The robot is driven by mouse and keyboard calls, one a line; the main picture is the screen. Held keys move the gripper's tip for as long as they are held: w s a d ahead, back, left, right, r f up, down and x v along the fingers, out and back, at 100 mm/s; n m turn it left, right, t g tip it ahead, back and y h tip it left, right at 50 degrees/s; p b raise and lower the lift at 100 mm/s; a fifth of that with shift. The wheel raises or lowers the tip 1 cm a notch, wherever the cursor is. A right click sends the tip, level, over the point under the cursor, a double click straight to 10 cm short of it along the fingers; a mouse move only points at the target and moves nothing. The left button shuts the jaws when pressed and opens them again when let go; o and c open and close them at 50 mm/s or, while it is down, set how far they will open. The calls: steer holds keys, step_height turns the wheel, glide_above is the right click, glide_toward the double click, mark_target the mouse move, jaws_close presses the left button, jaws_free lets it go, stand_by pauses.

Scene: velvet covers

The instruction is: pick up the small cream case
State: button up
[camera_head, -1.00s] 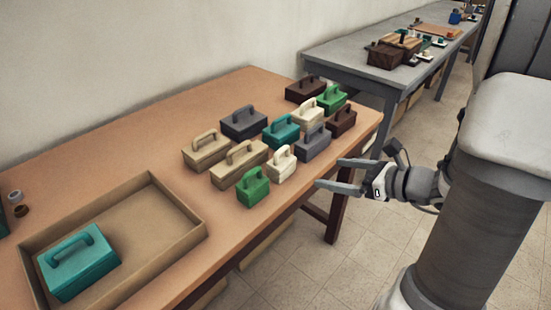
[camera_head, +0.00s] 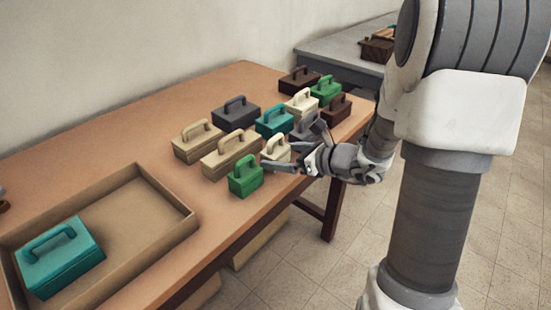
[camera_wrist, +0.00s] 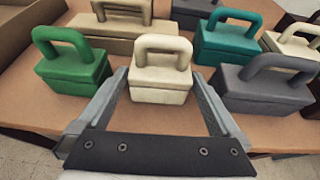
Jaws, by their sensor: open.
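The small cream case (camera_wrist: 161,78) stands upright on the table, with its arched handle on top. In the wrist view it lies centred between the two fingers of my open gripper (camera_wrist: 160,92), the fingers reaching along its left and right sides. I cannot tell whether they touch it. In the head view the cream case (camera_head: 276,148) is partly hidden by my gripper (camera_head: 272,166), which is at the table's front edge. A second cream case (camera_head: 300,106) stands farther back among the group.
A green case (camera_head: 245,177) stands close left of my gripper, and a grey case (camera_wrist: 262,90) close right. A tan case (camera_head: 231,157) and a teal case (camera_head: 274,121) stand behind. A tray (camera_head: 150,212) holding a large teal case (camera_head: 60,257) is at the left.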

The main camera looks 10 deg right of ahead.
steer(key=shift+x, duration=1.15)
steer(key=c, duration=1.1)
steer(key=shift+o, duration=0.2)
